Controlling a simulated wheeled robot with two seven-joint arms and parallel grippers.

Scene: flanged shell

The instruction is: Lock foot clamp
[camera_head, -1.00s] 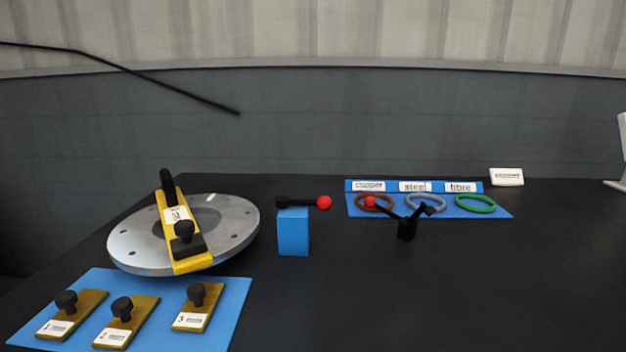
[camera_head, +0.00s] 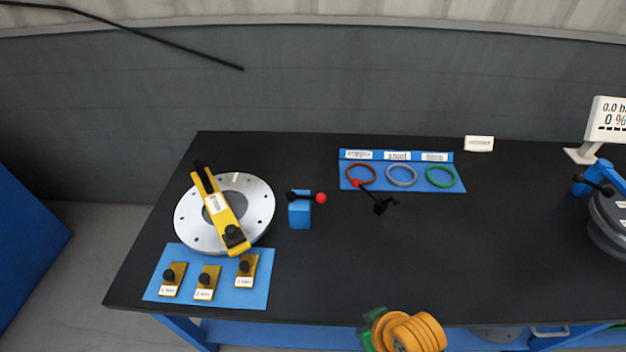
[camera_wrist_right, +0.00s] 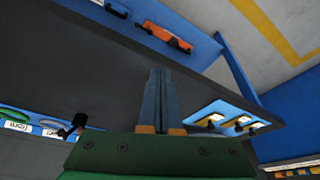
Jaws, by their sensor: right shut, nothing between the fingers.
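A blue block (camera_head: 300,214) stands right of the flanged disc; a black lever with a red ball (camera_head: 321,198) lies across its top, pointing right. A second black lever clamp (camera_head: 382,206) stands further right, its red-ball arm (camera_head: 357,183) slanting up-left; it also shows in the wrist view (camera_wrist_right: 78,122). I cannot tell which is the foot clamp. My right gripper (camera_wrist_right: 161,73) is shut and empty in the wrist view, away from both. In the head view only orange and green parts of my right arm show at the bottom edge. My left gripper is not in view.
The grey disc (camera_head: 257,200) carries a yellow bar (camera_head: 222,214). A blue mat (camera_head: 220,299) holds brass plates with black knobs. Copper, grey and green rings lie on a blue mat (camera_head: 455,185) at the back. A display (camera_head: 608,118) and another flanged part (camera_head: 606,232) stand right. The centre-right table is clear.

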